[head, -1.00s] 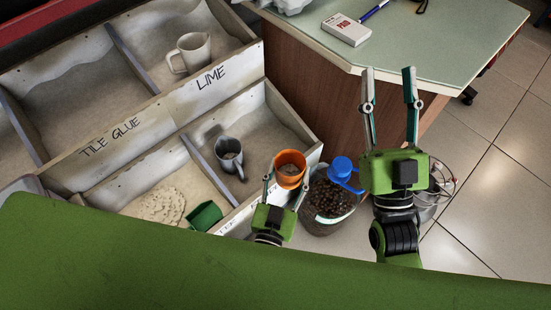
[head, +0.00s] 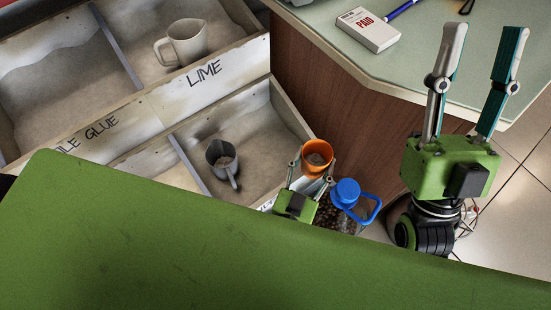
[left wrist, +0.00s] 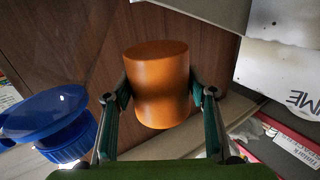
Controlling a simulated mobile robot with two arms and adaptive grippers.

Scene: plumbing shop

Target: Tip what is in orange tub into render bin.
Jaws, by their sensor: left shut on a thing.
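The orange tub (head: 317,171) holds grey-brown material and is near the front right corner of the bin unit. My left gripper (head: 312,165) is shut on the tub, one finger on each side. In the left wrist view the orange tub (left wrist: 158,85) sits between both fingers (left wrist: 160,95). My right gripper (head: 484,35) is open and empty, pointing up over the counter edge. Two bins carry readable labels, LIME (head: 204,73) and TILE GLUE (head: 90,136). The front label is mostly hidden, so I cannot tell which bin is render.
The counter (head: 420,75) bears a PAID box (head: 367,30). My green body hides the lower left.

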